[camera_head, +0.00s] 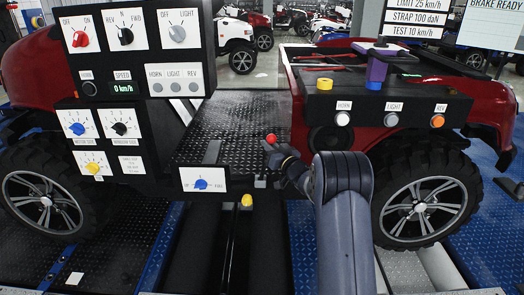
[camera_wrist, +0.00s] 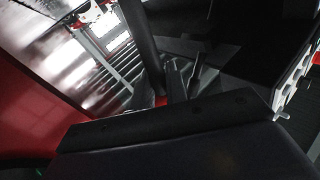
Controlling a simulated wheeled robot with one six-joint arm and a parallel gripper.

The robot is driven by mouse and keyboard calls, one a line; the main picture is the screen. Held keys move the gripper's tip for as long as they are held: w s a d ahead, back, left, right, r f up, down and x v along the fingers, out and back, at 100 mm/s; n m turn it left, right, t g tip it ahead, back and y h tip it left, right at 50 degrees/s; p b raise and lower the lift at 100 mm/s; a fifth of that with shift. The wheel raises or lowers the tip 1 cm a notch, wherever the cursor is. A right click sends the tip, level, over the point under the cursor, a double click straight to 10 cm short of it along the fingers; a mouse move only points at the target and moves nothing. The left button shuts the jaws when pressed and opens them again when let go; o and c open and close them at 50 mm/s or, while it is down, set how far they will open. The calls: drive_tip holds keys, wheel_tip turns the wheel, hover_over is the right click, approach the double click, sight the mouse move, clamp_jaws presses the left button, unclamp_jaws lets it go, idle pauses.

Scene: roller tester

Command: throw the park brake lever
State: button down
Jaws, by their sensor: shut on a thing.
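A lever with a red ball knob (camera_head: 271,138) stands in the gap between the control panels, near the middle of the head view. It appears to be the park brake lever; I see no label on it. My gripper (camera_head: 268,147) reaches it from the right and is shut on it at or just below the knob. The lever's shaft is mostly hidden behind the gripper. In the wrist view my gripper's fingers (camera_wrist: 183,80) show dark and close together, and the grip itself is hard to make out.
A yellow-knobbed lever (camera_head: 246,201) stands just below and left of my gripper. A panel with a blue knob (camera_head: 201,184) is close on the left. A black box with several buttons (camera_head: 343,118) and a red vehicle's wheel (camera_head: 418,205) flank my arm on the right.

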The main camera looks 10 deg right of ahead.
drive_tip(key=d+m+b, duration=0.1)
drive_tip(key=d+m+t+b, duration=0.1)
drive_tip(key=d+f+m+b, duration=0.1)
drive_tip(key=shift+s+d+f+t, duration=0.1)
drive_tip(key=shift+s+d+t, duration=0.2)
drive_tip(key=shift+s+d, duration=0.1)
drive_tip(key=c, duration=1.5)
unclamp_jaws()
drive_tip(key=b+v, duration=0.1)
drive_tip(key=v, duration=0.9)
drive_tip(key=shift+s+f+b, duration=0.15)
drive_tip(key=shift+s+b, duration=0.2)
